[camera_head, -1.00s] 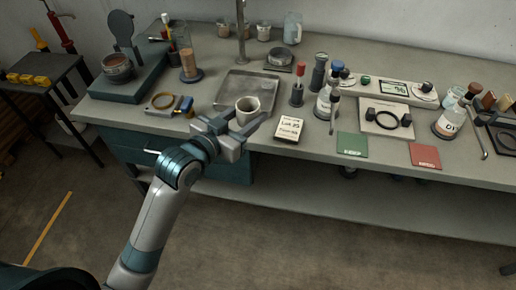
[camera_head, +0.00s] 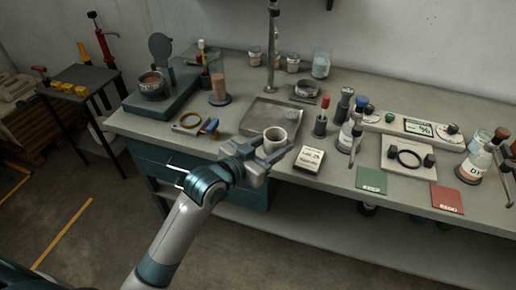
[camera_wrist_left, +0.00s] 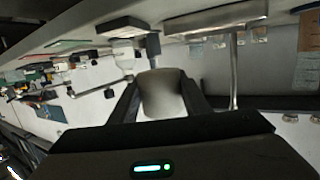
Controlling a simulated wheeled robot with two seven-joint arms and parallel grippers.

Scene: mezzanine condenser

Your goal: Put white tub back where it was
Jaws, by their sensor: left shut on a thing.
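The white tub (camera_head: 274,137) is a small open-topped cup. My left gripper (camera_head: 276,152) is shut on it, with the fingers on either side. The tub looks upright in the head view, at the front edge of the metal tray (camera_head: 258,116); I cannot tell whether it touches anything below. In the left wrist view the tub (camera_wrist_left: 162,95) fills the space between the fingers. My right gripper is not in view.
A metal post (camera_head: 272,50) stands behind the tray. Small cups (camera_head: 293,63) stand along the back wall. The tray's surface is mostly clear.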

